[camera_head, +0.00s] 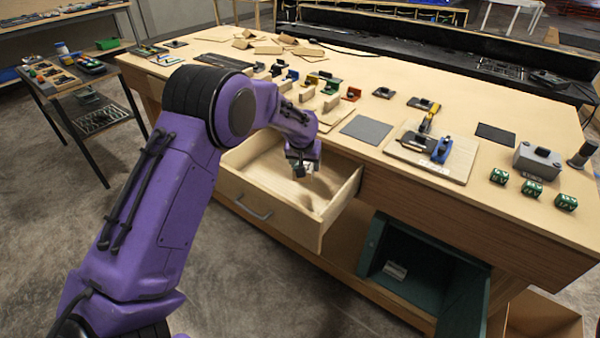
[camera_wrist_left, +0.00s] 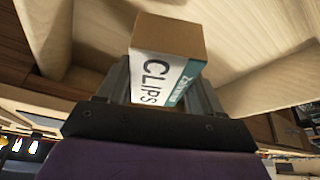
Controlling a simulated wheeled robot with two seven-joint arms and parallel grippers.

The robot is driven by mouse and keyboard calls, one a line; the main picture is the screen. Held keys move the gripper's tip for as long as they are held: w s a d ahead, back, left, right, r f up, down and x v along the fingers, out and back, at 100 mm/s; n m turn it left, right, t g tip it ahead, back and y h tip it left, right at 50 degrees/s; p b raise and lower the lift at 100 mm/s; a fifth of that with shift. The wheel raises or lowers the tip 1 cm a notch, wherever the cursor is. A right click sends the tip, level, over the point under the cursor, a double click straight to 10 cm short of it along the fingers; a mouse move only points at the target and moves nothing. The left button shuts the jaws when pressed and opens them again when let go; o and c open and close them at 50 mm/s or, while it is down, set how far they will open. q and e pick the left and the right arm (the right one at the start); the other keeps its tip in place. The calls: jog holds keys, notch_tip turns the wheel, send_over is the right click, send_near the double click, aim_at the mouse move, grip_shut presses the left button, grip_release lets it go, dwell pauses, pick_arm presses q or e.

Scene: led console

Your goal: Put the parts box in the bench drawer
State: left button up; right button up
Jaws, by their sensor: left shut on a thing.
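The parts box (camera_wrist_left: 165,60), a small brown carton with a white and teal label reading CLIPS, is between the two fingers of my left gripper (camera_wrist_left: 163,75), which is shut on it. In the head view my left gripper (camera_head: 301,172) is over the open bench drawer (camera_head: 285,223). The box is hard to make out there, mostly hidden by the gripper. The drawer is pulled out from the bench, and its pale wooden floor looks bare where visible. Pale wood panels surround the box in the wrist view. My right gripper is not in view.
The bench top (camera_head: 330,150) above the drawer carries wood pieces, small coloured parts, a grey box (camera_head: 537,160) and several green blocks. Below, a green cabinet (camera_head: 420,265) stands open with a small pale item inside. A side table (camera_head: 85,85) stands at left.

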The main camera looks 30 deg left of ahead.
pick_arm(q)
jog(key=w+a+f, duration=0.1)
jog(key=f, duration=0.1)
jog(key=w+a+f, duration=0.1)
jog(key=f, duration=0.1)
jog(key=w+a+f+p, duration=0.1)
jog(key=shift+a+f, duration=0.15)
jog(key=shift+f, duration=0.25)
notch_tip(320, 180, down, 2)
jog(key=shift+f, duration=0.5)
jog(key=shift+f, duration=0.2)
jog(key=o, duration=1.1)
jog(key=shift+o, duration=0.2)
